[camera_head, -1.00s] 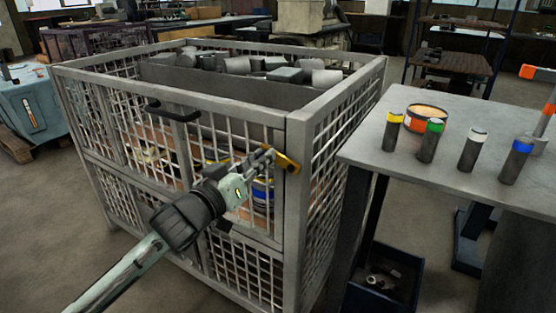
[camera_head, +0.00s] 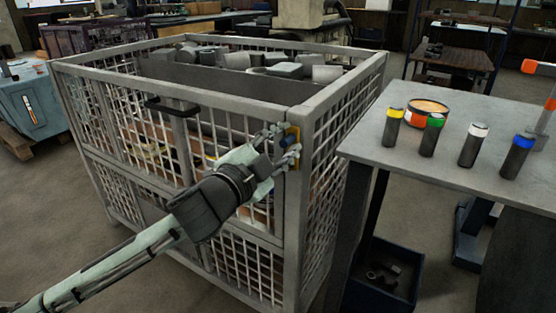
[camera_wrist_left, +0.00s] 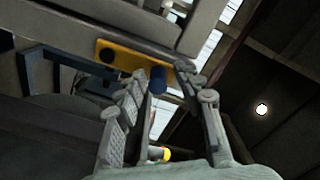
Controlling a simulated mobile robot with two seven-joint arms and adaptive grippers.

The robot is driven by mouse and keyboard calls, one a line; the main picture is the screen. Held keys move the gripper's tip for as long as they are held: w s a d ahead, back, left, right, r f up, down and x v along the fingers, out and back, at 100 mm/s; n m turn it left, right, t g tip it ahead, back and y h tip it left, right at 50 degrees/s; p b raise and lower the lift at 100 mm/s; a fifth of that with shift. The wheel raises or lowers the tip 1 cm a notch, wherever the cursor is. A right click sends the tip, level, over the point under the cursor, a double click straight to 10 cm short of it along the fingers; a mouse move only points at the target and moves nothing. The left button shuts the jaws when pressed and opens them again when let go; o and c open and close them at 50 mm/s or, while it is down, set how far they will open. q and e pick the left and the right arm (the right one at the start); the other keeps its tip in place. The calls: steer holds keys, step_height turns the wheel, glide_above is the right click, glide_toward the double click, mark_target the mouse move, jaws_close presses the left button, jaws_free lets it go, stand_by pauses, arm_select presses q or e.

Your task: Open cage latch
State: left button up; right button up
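The wire mesh cage (camera_head: 190,100) stands in the middle of the head view. Its latch is a yellow plate (camera_head: 293,132) at the front right corner post, with a blue knob. My left gripper (camera_head: 284,143) is at the latch, its fingers spread apart, one above the other. In the left wrist view the yellow plate (camera_wrist_left: 130,58) lies beyond the fingertips. The blue knob (camera_wrist_left: 158,79) shows between the two fingers of the left gripper (camera_wrist_left: 164,78), with gaps visible; contact cannot be told. My right gripper is not in view.
A black handle (camera_head: 172,111) sits on the cage front. A grey table (camera_head: 430,165) with several colour-capped cylinders and an orange-labelled tin (camera_head: 428,107) stands close on the right. A dark blue bin (camera_head: 383,277) is below it.

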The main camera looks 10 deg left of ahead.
arm_select(q)
steer(key=shift+a+f, duration=0.1)
steer(key=shift+s+a, duration=0.1)
steer(key=shift+s, duration=0.3)
steer(key=v, duration=0.6)
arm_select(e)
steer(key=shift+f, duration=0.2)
